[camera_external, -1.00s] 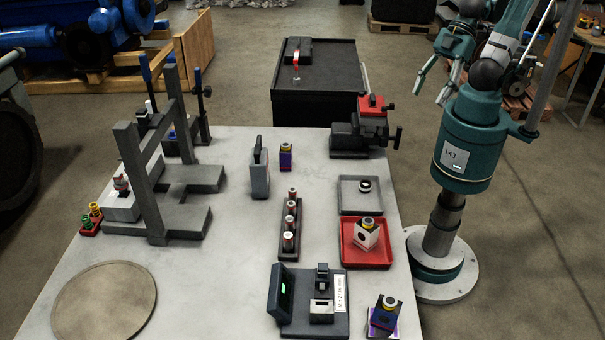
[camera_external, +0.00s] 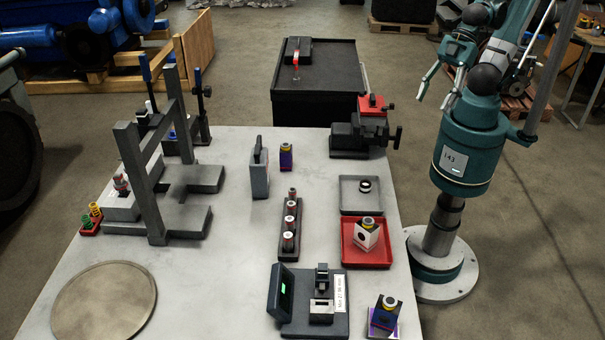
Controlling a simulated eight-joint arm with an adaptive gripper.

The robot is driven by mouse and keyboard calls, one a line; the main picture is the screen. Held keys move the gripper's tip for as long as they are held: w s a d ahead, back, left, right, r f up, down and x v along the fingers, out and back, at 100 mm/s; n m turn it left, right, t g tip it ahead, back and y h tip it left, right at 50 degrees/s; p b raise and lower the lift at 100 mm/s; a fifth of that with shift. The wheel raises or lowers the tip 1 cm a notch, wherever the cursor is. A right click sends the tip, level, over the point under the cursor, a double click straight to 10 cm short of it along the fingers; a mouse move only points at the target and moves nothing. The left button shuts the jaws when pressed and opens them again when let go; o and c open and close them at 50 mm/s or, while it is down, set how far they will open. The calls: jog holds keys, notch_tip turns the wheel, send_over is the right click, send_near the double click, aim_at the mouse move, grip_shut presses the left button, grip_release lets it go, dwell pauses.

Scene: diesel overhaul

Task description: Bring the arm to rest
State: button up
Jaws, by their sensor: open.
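My gripper (camera_external: 436,88) is at the upper right of the view, beside my teal arm column and off the right side of the table. Its two fingers point down and left and stand apart, with nothing between them. It hangs clear of the table (camera_external: 240,215) and touches nothing that I can see. My arm is folded above its round base, which stands on the floor right of the table.
A vise (camera_external: 358,137) stands at the table's far right corner. A grey tray (camera_external: 345,207) and a red tray (camera_external: 350,256) lie along the right edge. A black cabinet (camera_external: 312,85) stands behind the table. A grey press frame (camera_external: 140,180) stands at left. Open floor surrounds my base.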

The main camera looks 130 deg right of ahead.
notch_tip(320, 180, down, 7)
jog(key=b, duration=0.5)
jog(key=shift+r+b, duration=0.15)
jog(key=shift+b, duration=0.25)
dwell(0.6)
